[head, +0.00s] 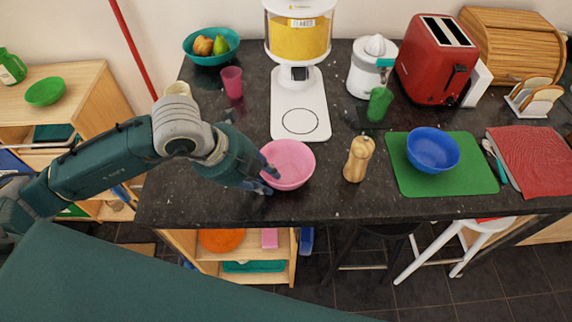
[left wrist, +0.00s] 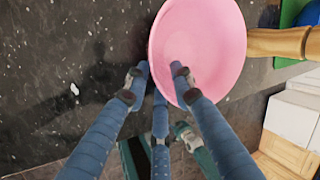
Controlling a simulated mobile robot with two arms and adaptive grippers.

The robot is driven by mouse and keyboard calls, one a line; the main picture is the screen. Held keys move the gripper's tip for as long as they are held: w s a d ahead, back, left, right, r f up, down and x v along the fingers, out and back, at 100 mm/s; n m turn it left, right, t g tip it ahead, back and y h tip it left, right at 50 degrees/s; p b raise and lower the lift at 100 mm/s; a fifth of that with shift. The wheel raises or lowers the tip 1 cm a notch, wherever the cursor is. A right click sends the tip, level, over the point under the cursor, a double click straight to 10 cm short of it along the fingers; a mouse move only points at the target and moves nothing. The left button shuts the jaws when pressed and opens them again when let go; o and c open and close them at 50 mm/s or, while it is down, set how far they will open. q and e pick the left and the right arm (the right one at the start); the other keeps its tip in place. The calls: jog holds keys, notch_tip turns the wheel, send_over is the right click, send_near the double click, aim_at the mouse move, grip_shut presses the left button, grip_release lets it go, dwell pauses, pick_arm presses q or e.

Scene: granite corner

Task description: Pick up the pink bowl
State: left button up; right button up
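The pink bowl (head: 290,160) stands upright and empty on the dark countertop (head: 220,205), left of the wooden mill. My left gripper (head: 269,182) is at the bowl's near left side, its fingers pointing toward the rim. In the left wrist view the bowl (left wrist: 205,40) fills the upper middle. The blue fingers of my left gripper (left wrist: 160,74) are spread apart: one overlaps the bowl, the others lie at or outside its left edge. Whether they touch the rim cannot be told. My right gripper is not in view.
A wooden mill (head: 358,158) stands just right of the bowl. The cereal dispenser (head: 299,75) stands behind it. A blue bowl (head: 432,149) sits on a green mat (head: 440,185) farther right. A pink cup (head: 232,82) is behind my left arm.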

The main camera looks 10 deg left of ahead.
pick_arm(q)
grip_shut()
jog(key=shift+s, duration=0.1)
